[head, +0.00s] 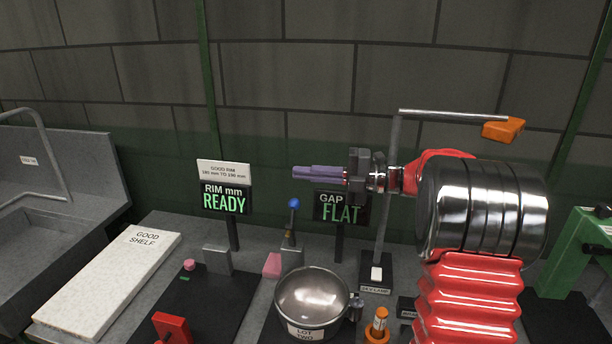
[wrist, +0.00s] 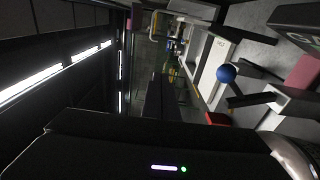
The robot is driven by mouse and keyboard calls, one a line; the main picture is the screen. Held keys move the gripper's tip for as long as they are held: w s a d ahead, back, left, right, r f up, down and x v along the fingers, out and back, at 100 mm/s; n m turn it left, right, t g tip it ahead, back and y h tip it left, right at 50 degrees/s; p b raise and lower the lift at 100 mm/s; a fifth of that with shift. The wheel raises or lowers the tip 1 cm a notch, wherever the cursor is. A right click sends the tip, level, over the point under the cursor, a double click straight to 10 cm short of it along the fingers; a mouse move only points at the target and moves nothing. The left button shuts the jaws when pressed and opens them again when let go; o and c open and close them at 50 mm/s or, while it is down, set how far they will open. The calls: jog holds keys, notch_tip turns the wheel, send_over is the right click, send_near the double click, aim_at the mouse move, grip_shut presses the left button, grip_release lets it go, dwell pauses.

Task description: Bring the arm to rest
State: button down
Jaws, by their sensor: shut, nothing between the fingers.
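My arm reaches up on the right of the head view and bends left. My gripper (head: 298,172) points left, level, in the air above the bench. Its purple fingers are together with nothing between them. In the wrist view the gripper (wrist: 157,84) shows dark against the room. It hangs clear of the blue-knobbed lever (head: 293,204) and the GAP display (head: 340,207), which reads FLAT. A metal pot (head: 312,297) with a LOT TWO label stands on the bench below.
The RIM display (head: 227,199) reads READY. The pale GOOD SHELF slab (head: 110,285) lies at left, beside a sink (head: 45,235). A lamp post (head: 388,190) with an orange head (head: 503,130) stands close to my arm. A green machine (head: 580,255) is at far right.

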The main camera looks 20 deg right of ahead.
jog(key=shift+n, duration=0.3)
jog(key=s+a+f+n+g+h, duration=0.2)
jog(key=s+f+n+g+h, duration=0.15)
jog(key=s+f+n, duration=0.4)
jog(key=s+a+f+n+g+h, duration=0.15)
jog(key=s+f+n+h, duration=0.25)
jog(key=f+n, duration=0.6)
jog(key=s+a+r+n+g+h, duration=0.1)
jog(key=s+n+h, duration=0.6)
jog(key=s+n, duration=1)
jog(key=s+a+r+n+t+h, duration=0.1)
jog(key=s+a+r+n+t, duration=0.1)
jog(key=a+r+n, duration=0.3)
jog(key=shift+s+r+n+t, duration=0.15)
jog(key=shift+s+n+t, duration=0.25)
jog(key=shift+s+n, duration=0.4)
